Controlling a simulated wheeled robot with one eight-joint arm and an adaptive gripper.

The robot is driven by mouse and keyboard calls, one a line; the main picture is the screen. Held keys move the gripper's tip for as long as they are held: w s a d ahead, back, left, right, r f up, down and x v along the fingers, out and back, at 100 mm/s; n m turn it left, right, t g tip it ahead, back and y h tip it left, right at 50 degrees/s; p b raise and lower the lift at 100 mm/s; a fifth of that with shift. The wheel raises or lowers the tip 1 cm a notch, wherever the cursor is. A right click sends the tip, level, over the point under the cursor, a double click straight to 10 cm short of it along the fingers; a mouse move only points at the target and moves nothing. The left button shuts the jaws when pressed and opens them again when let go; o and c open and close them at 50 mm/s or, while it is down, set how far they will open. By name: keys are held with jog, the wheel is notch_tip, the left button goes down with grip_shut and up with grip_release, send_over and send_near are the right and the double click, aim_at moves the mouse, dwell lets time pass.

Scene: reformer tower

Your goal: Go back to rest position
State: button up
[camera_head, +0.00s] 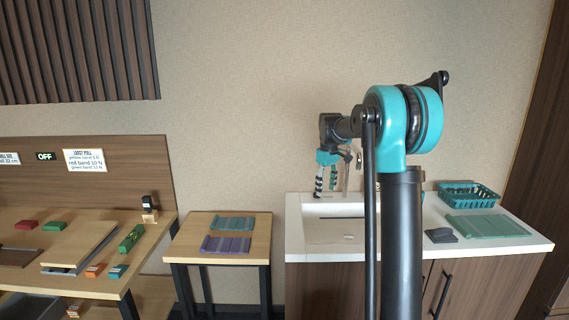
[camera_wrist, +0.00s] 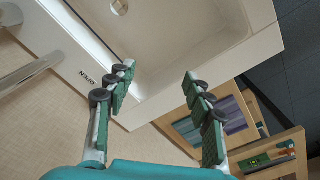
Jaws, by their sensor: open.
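My gripper (camera_head: 326,180) hangs over the left part of the sink counter in the head view, in front of the beige wall. In the wrist view my gripper (camera_wrist: 160,100) has its two green-padded fingers wide apart, with nothing between them. The white sink basin (camera_wrist: 165,45) lies beyond the fingertips there. The sink (camera_head: 335,230) also shows in the head view, partly hidden behind my arm.
A small table (camera_head: 190,250) with teal and purple ribbed mats stands left of the sink. A wooden workbench (camera_head: 75,215) with coloured blocks is at far left. A teal basket (camera_head: 468,195), a green mat (camera_head: 488,227) and a dark grey object (camera_head: 441,236) lie on the right counter.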

jog(key=s+f+m, duration=0.1)
jog(key=s+f, duration=0.1)
jog(key=s, duration=0.4)
jog(key=s+d+f+m+t, duration=0.1)
jog(key=s+f, duration=0.1)
jog(key=s, duration=0.4)
jog(key=s+d+f+m, duration=0.1)
jog(key=s+f+m, duration=0.1)
jog(key=s, duration=0.4)
jog(key=shift+s+d+f+t, duration=0.1)
jog(key=shift+s+f+t, duration=0.15)
jog(key=shift+t, duration=0.15)
jog(key=s+f+m, duration=0.1)
jog(key=s+f, duration=0.2)
jog(key=s, duration=0.3)
jog(key=s+f+m+t, duration=0.1)
jog(key=s+f, duration=0.3)
jog(key=s, duration=0.3)
jog(key=s+d+f+m, duration=0.1)
jog(key=s+f+m, duration=0.1)
jog(key=s, duration=0.4)
jog(key=shift+s+f+t, duration=0.2)
jog(key=shift+f+t, duration=0.2)
jog(key=shift+f, duration=0.35)
